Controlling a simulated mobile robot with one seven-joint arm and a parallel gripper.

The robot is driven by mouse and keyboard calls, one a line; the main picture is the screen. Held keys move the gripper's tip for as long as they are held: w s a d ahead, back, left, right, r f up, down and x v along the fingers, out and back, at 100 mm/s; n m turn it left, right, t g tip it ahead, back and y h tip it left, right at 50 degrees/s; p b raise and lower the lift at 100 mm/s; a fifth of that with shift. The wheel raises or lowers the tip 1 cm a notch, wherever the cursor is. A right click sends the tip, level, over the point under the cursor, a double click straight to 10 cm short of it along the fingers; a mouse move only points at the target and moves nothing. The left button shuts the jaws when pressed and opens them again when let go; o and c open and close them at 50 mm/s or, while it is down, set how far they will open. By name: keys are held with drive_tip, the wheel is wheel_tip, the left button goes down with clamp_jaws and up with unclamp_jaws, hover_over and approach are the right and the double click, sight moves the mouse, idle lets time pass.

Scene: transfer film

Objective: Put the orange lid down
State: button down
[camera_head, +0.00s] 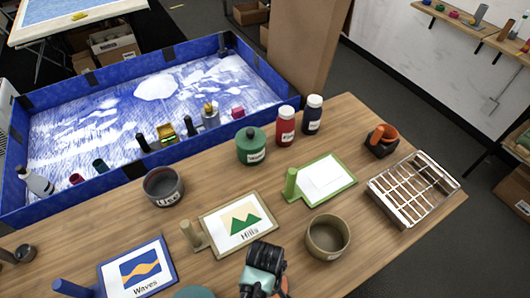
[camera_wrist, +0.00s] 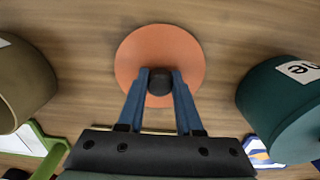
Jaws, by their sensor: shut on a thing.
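The orange lid (camera_wrist: 160,45) is a flat round disc with a dark knob (camera_wrist: 159,86) at its middle, seen in the wrist view. My gripper (camera_wrist: 159,80) is shut on the knob, one blue finger on each side. The lid is over the wooden table; I cannot tell whether it touches the wood. In the head view my gripper (camera_head: 262,270) is at the bottom centre and hides most of the lid, with only a sliver of orange (camera_head: 285,287) showing.
An olive pot (camera_head: 327,240) stands right of my gripper, and a teal pot (camera_wrist: 285,110) is on the other side. The Hills board (camera_head: 238,226) and Waves board (camera_head: 138,268) lie nearby. A metal rack (camera_head: 412,190) and an orange-black object (camera_head: 381,140) are farther right.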

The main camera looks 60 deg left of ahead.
drive_tip(key=shift+f, duration=0.15)
drive_tip(key=c, duration=0.6)
unclamp_jaws()
wheel_tip(320, 180, up, 12)
drive_tip(key=shift+r+b, duration=0.2)
drive_tip(key=shift+b, duration=0.15)
